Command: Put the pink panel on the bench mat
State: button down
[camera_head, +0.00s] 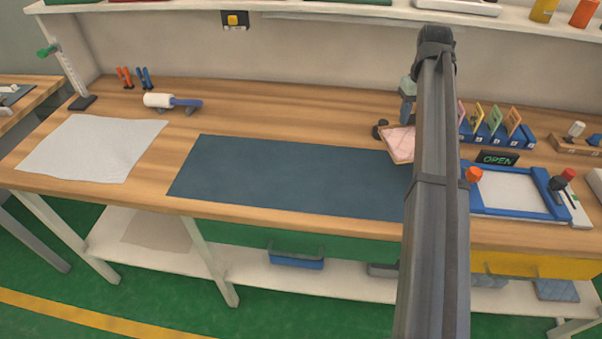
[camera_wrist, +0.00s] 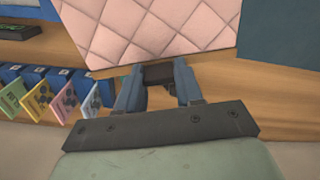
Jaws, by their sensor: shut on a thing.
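The pink panel (camera_head: 400,142) is a quilted square with a light brown edge. In the head view it is raised at the right end of the dark blue bench mat (camera_head: 290,177), partly hidden behind my arm. In the wrist view the pink panel (camera_wrist: 150,30) fills the top middle, and a corner of the mat (camera_wrist: 280,30) shows to its right. The mat's visible surface is bare.
A blue-framed press with an orange knob (camera_head: 474,174) stands right of the mat. Blue holders with coloured cards (camera_head: 495,125) stand behind it, near an OPEN sign (camera_head: 497,158). A white cloth (camera_head: 95,147) lies at the left, and a white roller (camera_head: 158,100) lies behind the mat.

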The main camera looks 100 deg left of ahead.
aim_at(393, 133)
jog(key=s+d, duration=0.2)
jog(key=s, duration=0.1)
jog(key=s+d, duration=0.1)
jog(key=s, duration=0.1)
jog(key=shift+d+f, duration=0.25)
jog(key=shift+f, duration=0.05)
jog(key=shift+d+f+m, duration=0.15)
jog(key=shift+d+m, duration=0.35)
jog(key=shift+m, duration=1.3)
jog(key=shift+f, duration=5)
jog(key=c, duration=1.2)
grip_release()
jog(key=shift+f, duration=0.15)
jog(key=o, duration=0.5)
jog(key=shift+c, duration=0.2)
